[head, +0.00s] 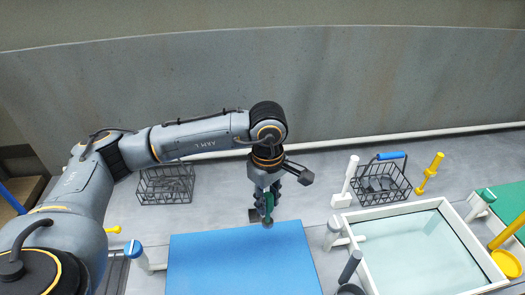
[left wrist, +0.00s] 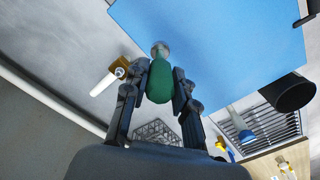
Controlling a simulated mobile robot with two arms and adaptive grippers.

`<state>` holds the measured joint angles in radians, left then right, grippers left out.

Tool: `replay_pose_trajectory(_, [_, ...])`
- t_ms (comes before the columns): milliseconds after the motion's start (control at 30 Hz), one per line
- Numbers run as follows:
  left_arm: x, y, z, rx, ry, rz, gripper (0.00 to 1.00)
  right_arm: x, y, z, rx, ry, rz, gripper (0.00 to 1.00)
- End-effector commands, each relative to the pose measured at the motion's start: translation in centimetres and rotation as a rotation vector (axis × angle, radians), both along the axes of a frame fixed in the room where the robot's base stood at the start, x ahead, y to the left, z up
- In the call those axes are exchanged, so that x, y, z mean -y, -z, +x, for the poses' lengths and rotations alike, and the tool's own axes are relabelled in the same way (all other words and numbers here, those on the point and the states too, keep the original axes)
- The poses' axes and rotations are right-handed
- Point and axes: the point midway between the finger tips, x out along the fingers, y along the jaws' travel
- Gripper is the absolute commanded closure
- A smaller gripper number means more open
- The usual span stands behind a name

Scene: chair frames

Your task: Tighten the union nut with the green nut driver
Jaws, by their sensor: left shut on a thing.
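My left gripper (head: 267,208) is shut on the green nut driver (left wrist: 161,88), whose rounded green handle sits between the two fingers in the left wrist view. The driver's grey round end (left wrist: 160,49) sticks out past the fingertips over the blue surface. In the head view, the green of the driver shows only partly between the dark fingers, above the back edge of the blue mat (head: 240,262). I cannot make out the union nut for certain in either view. My right gripper is not in view.
A wire basket (head: 165,196) stands behind the mat, partly behind my left arm. Another wire basket with a blue handle (head: 391,156) stands back right, near a white post (head: 346,182) and a yellow stand (head: 430,172). A white-framed panel (head: 395,207) lies to the right.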

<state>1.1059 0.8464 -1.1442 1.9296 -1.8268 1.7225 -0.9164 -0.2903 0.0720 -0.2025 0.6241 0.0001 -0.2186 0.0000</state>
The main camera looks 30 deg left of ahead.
Motion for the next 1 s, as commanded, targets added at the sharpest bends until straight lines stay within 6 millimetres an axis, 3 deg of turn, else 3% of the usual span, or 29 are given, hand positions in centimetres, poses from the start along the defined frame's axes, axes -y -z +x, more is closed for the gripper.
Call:
replay_pose_trajectory(100, [-1.0, -1.2, 2.3, -0.005, -0.353, -0.001, 1.0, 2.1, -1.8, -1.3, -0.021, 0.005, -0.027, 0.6])
replay_pose_trajectory(233, [-2.2, -1.8, 4.6, -0.009, -0.738, 0.0, 1.0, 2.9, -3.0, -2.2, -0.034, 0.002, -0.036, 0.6])
replay_pose_trajectory(500, [-4.8, -2.5, 8.1, -0.014, -1.422, 0.005, 1.0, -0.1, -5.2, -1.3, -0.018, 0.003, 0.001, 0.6])
replay_pose_trajectory(700, [-5.8, -2.6, 9.2, -0.014, -1.669, 0.009, 1.0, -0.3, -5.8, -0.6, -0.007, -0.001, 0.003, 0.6])
replay_pose_trajectory(1000, [-6.0, -2.5, 9.4, -0.013, -1.714, 0.009, 1.0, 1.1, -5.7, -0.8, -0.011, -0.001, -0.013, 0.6])
